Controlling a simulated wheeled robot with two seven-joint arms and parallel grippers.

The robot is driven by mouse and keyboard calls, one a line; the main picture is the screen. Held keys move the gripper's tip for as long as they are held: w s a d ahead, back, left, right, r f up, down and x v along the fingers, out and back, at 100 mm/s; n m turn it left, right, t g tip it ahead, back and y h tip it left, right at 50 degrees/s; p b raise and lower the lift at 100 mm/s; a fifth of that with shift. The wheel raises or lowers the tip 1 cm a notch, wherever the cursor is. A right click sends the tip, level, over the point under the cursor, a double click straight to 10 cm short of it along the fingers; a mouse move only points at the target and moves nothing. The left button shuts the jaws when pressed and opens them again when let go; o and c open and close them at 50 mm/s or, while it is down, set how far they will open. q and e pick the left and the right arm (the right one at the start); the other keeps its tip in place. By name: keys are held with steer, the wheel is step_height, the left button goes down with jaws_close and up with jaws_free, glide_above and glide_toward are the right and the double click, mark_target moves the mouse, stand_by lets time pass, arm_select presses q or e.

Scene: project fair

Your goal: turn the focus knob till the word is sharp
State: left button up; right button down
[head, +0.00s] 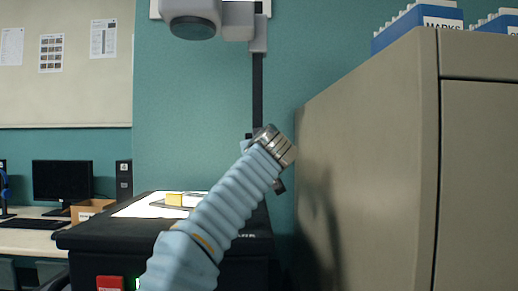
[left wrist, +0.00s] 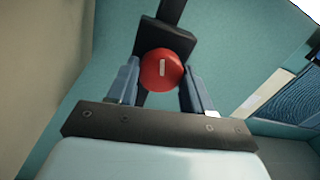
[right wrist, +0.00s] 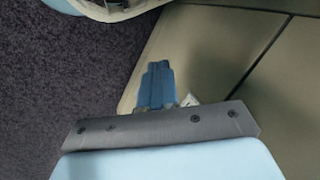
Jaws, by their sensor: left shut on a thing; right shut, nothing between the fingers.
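The red focus knob (left wrist: 161,69) has a white line on its face, upright in the left wrist view. It sits on a black block on the dark post (head: 257,85) of the overhead projector (head: 200,240). My left gripper (left wrist: 162,76) is shut on the knob, one blue finger on each side. In the head view my left arm hides the knob and fingers. The projector's head (head: 193,18) is at the top. The projected word is not in view. My right gripper (right wrist: 158,72) is shut and empty, seen only in its wrist view.
A beige cabinet (head: 365,165) stands close to the right of my left arm, with blue boxes (head: 418,22) on top. A yellow block (head: 174,198) lies on the bright projector stage (head: 145,208). A monitor (head: 62,181) stands on a desk at left.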

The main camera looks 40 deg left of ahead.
arm_select(q)
steer(key=n+b, duration=0.2)
steer(key=n, duration=0.3)
steer(key=shift+a, duration=0.1)
steer(key=o, duration=1)
steer(key=shift+o, duration=0.2)
